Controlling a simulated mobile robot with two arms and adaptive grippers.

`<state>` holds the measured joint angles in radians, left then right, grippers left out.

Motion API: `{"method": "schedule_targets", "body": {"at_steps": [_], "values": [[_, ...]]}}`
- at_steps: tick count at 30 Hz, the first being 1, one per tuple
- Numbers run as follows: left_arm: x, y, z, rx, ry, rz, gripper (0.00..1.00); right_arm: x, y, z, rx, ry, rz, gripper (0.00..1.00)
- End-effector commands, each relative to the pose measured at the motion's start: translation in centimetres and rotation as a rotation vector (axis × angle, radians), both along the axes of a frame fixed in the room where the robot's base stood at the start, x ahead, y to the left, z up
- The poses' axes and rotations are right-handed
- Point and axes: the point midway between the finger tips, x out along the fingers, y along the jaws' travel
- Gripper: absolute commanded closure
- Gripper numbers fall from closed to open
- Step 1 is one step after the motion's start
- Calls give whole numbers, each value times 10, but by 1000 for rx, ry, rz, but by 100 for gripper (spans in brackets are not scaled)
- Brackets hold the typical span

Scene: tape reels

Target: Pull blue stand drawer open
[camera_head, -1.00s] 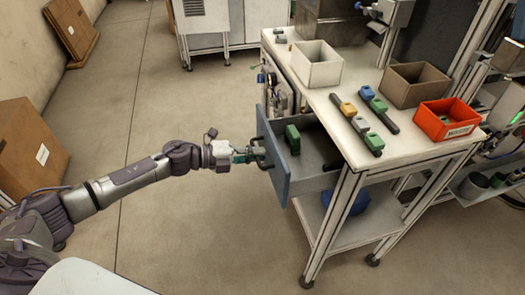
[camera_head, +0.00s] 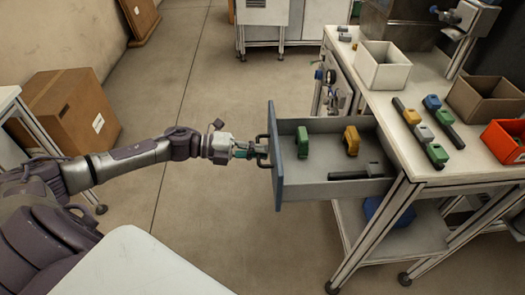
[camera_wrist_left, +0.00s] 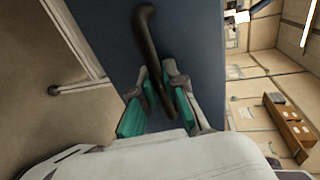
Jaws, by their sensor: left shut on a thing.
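The blue-fronted drawer (camera_head: 276,157) of the stand (camera_head: 418,165) is pulled well out to the left in the head view. A green piece (camera_head: 302,142), a yellow piece (camera_head: 351,140) and a dark bar with a grey block (camera_head: 357,173) lie inside it. My left gripper (camera_head: 258,149) is shut on the dark drawer handle (camera_head: 262,152). In the left wrist view its teal-padded fingers (camera_wrist_left: 158,100) sit on both sides of the dark handle (camera_wrist_left: 149,50), against the blue drawer front (camera_wrist_left: 190,45). My right gripper is not in view.
The stand top holds a white bin (camera_head: 383,65), a brown bin (camera_head: 484,103), a red bin (camera_head: 507,140) and dark bars with coloured blocks (camera_head: 421,130). A cardboard box (camera_head: 70,110) stands at the left. The floor (camera_head: 215,90) beyond my left arm is clear.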

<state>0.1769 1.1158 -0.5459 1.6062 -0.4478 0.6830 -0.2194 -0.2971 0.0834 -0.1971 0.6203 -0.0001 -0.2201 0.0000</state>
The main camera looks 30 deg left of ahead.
Motion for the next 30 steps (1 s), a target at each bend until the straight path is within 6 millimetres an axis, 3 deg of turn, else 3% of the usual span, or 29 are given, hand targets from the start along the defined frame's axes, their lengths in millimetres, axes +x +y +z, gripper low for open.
{"method": "schedule_targets", "body": {"at_steps": [5,6,11,22,30], "values": [[0,0,-1,1,2,-1,100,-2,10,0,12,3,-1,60],[0,0,-1,1,2,-1,88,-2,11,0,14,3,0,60],[0,0,-1,0,2,-1,63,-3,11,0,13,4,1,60],[-2,4,0,2,1,1,63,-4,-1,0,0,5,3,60],[-30,43,8,6,7,1,63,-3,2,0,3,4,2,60]]}}
